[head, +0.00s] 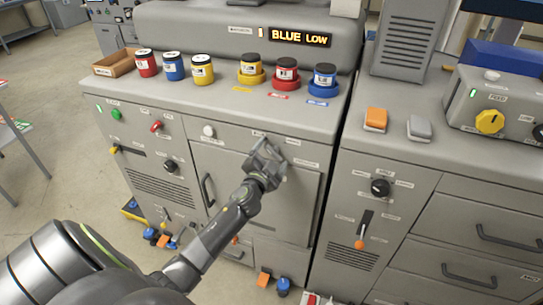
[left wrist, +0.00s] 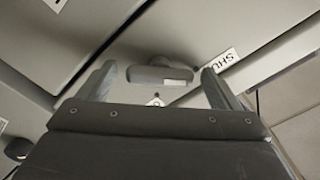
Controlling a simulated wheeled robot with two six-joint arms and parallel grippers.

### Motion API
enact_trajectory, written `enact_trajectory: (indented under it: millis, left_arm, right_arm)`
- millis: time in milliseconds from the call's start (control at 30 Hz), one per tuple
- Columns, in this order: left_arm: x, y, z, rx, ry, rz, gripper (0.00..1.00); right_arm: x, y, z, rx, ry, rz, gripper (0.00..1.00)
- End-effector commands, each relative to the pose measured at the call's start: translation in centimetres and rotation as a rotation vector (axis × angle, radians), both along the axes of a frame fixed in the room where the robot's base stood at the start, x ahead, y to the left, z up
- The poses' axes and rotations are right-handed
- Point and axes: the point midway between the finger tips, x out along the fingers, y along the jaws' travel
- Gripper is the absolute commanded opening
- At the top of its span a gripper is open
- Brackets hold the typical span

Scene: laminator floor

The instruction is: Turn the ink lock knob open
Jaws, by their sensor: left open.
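The ink lock knob (left wrist: 150,74) shows in the left wrist view as a grey rounded handle on a grey panel, between my fingers. A label with the letters "SHU" (left wrist: 224,60) is to its right. My left gripper (head: 267,150) is open at the upper part of the grey cabinet door (head: 228,178) in the head view. There it hides the knob. Its two fingers stand either side of the knob in the left wrist view; I cannot tell whether they touch it. My right gripper is not in view.
Ink pots, such as a red one (head: 286,72) and a blue one (head: 324,79), stand on the ledge above. A display (head: 299,37) reads "BLUE LOW". A door handle (head: 207,190) is left of my gripper. A right-hand cabinet has a black knob (head: 380,187).

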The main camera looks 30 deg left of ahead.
Motion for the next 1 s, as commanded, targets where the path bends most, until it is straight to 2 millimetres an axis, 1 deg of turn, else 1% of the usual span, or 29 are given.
enact_trajectory:
  millis: [67, 400, 733, 867, 1000]
  left_arm:
    - [-0.02, 0.0, 0.01, 0.0, 0.0, 0.0, 0.85]
    - [-0.04, -0.01, 0.0, 0.0, 0.0, 0.0, 0.41]
    - [-0.06, -0.02, -0.02, 0.045, 0.011, 0.0, 0.41]
    - [-0.06, -0.02, -0.04, 0.109, 0.027, -0.001, 0.41]
    - [-0.06, -0.03, -0.03, 0.212, 0.052, -0.001, 0.41]
  right_arm:
    - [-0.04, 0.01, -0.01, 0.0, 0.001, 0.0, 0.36]
    - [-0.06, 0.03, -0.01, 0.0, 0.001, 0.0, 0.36]
    - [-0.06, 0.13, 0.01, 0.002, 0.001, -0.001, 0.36]
    - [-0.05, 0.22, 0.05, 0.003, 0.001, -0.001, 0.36]
    - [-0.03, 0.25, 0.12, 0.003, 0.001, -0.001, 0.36]
